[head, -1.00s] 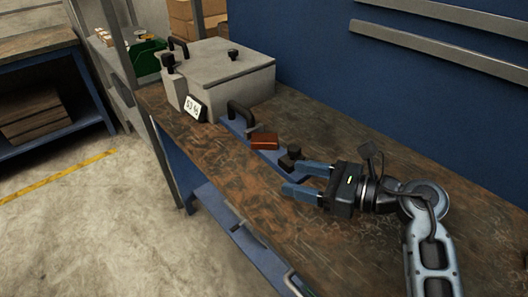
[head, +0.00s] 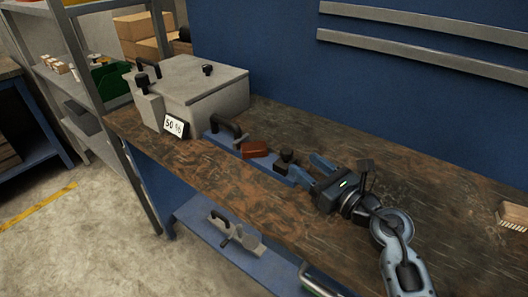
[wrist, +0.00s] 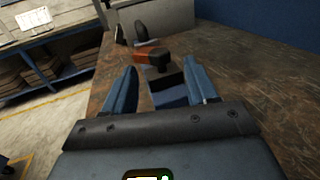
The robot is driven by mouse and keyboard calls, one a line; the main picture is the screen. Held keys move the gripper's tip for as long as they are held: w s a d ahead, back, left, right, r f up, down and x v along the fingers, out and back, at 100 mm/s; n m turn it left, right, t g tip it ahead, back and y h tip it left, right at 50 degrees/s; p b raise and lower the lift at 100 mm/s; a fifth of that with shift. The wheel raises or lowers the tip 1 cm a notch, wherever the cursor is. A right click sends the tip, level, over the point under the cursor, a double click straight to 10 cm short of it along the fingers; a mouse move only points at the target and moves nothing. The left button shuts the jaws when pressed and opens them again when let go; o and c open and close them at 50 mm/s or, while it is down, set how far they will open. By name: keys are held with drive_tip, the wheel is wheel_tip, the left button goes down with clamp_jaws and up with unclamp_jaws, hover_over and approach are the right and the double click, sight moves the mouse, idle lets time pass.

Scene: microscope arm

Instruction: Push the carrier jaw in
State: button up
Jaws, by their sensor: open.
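A long blue carrier (head: 228,138) lies on the bench, running from the grey box towards my gripper. It bears a black curved handle (head: 226,125), an orange-brown block (head: 254,149) and, at the near end, a black knob (head: 287,155). I cannot tell for certain which part is the jaw. My gripper (head: 302,163) is open, with its blue fingers low over the bench at the carrier's near end. In the wrist view the knob (wrist: 158,72) and the carrier's blue end (wrist: 168,95) show between the spread fingers. Contact cannot be told.
A grey lidded box (head: 195,90) with black knobs stands at the carrier's far end, a "50 %" card (head: 175,126) at its front. A blue wall (head: 290,70) backs the bench (head: 240,190). A brush (head: 512,217) lies far right. Bench around my arm is clear.

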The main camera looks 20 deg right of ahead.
sight(291, 155)
drive_tip(key=x, duration=0.7)
drive_tip(key=shift+w+a, duration=0.2)
drive_tip(key=shift+w, duration=0.1)
clamp_jaws()
idle(0.4)
